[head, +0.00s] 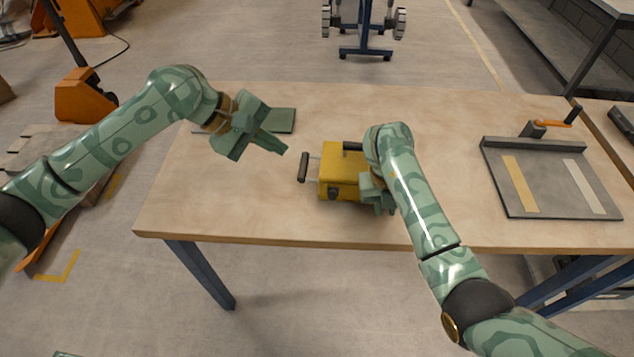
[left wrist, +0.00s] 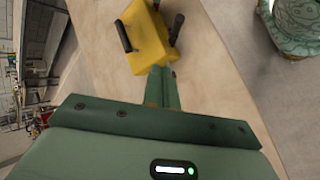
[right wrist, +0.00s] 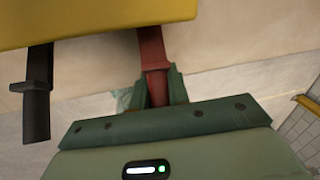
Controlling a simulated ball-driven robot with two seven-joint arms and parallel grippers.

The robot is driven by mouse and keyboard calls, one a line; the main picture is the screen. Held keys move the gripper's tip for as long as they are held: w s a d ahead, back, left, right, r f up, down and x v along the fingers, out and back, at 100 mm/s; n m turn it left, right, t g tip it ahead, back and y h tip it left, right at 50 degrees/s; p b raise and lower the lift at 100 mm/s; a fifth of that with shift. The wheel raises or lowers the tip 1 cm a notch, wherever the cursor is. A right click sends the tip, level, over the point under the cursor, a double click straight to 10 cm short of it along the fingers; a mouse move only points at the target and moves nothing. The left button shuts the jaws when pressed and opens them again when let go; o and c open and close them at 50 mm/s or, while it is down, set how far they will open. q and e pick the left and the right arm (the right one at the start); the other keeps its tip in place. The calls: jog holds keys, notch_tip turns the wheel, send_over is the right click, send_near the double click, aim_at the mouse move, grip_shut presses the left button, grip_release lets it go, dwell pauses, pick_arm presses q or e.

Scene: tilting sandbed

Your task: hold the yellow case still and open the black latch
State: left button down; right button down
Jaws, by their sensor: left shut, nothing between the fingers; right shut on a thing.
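The yellow case (head: 340,176) sits on the wooden table; it also shows in the left wrist view (left wrist: 150,42) and the right wrist view (right wrist: 90,18). A black latch (head: 333,193) is on its front face and hangs down in the right wrist view (right wrist: 37,95). A black handle (head: 303,167) sticks out at the case's left side. My right gripper (head: 378,198) is at the case's front right, shut on a red latch (right wrist: 152,60) beside the black one. My left gripper (head: 282,148) is shut and empty, above the table left of the case, apart from it.
A grey board (head: 545,190) with yellow and pale strips lies at the right of the table. The table's front edge (head: 270,240) is close to the case.

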pick_arm(q)
send_near(329, 192)
jog(key=w+f, duration=0.3)
jog(key=w, duration=0.1)
jog(key=shift+g+y, duration=0.3)
jog(key=shift+y, duration=0.2)
jog(key=shift+s+d+f, duration=0.3)
jog(key=shift+d, duration=0.35)
jog(key=shift+s+d+f, duration=0.3)
jog(key=shift+d, duration=0.35)
jog(key=shift+s+d+f, duration=0.3)
jog(key=shift+d, duration=0.35)
jog(key=shift+s+d+f, duration=0.2)
jog(key=shift+s+f, duration=0.1)
jog(key=shift+s, duration=0.15)
jog(key=shift+s+d+f, duration=0.25)
jog(key=shift+s+f, duration=0.1)
jog(key=shift+s, duration=0.15)
pick_arm(e)
jog(key=shift+a, duration=0.1)
